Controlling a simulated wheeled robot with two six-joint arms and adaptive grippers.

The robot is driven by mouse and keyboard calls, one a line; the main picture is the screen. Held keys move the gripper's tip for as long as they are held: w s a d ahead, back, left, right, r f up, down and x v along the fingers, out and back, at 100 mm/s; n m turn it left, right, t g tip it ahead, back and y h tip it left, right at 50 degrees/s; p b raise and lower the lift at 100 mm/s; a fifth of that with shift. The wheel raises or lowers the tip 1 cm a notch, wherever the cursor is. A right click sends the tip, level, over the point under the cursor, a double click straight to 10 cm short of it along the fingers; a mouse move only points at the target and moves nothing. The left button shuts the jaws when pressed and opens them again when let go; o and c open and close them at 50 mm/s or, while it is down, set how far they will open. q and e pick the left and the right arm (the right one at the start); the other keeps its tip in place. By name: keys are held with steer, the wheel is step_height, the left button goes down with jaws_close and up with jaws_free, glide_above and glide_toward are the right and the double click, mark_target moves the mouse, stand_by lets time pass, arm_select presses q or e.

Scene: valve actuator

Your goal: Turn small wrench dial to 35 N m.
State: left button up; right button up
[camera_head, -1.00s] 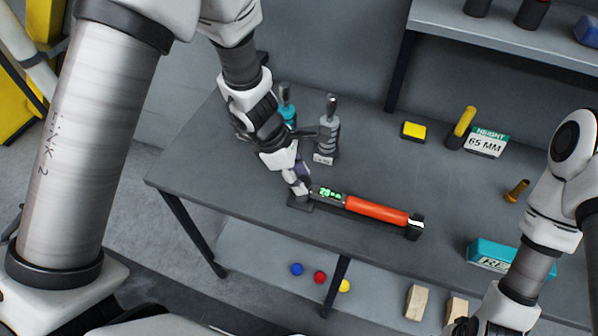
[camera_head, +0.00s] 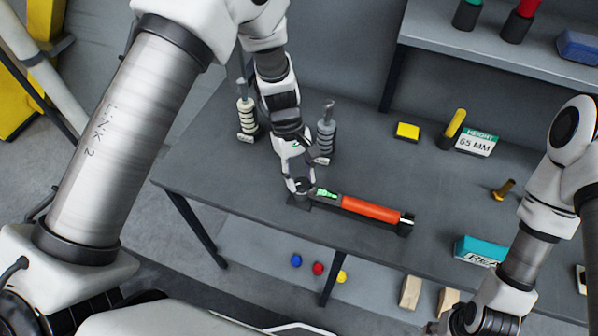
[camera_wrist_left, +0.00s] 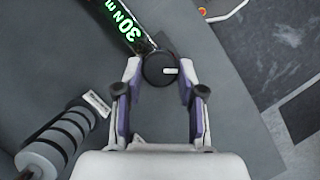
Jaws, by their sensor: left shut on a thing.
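The small wrench lies on the table with its orange-red handle (camera_head: 370,209) to the right and a dark head with a green display (camera_head: 326,193) to the left. In the left wrist view the display (camera_wrist_left: 122,27) reads 30 N m. The round black dial (camera_wrist_left: 157,70) with a white mark pointing right sits at the wrench's end. My left gripper (camera_wrist_left: 158,76) is shut on the dial, one finger on each side. It also shows in the head view (camera_head: 301,190), covering the dial there. My right gripper (camera_head: 452,324) is at the bottom edge, its fingers unclear.
Two spring-like posts (camera_head: 247,118) (camera_head: 325,136) stand behind my left wrist. A yellow block (camera_head: 407,131), a height sign (camera_head: 477,143), a brass piece (camera_head: 503,190) and a teal box (camera_head: 478,250) are farther right. Balls and wooden blocks (camera_head: 410,291) lie on the lower shelf.

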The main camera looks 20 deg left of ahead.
arm_select(q)
steer(key=shift+d+f+m+g+y, duration=0.1)
steer(key=shift+m+g+y, duration=0.15)
steer(key=shift+m, duration=0.7)
steer(key=shift+d+m+g+y, duration=0.1)
steer(key=shift+m+g+y, duration=0.15)
steer(key=shift+m, duration=0.7)
steer(key=o, duration=1.2)
steer(key=shift+c, duration=0.2)
steer(key=shift+p, duration=0.3)
steer(key=v, duration=1.2)
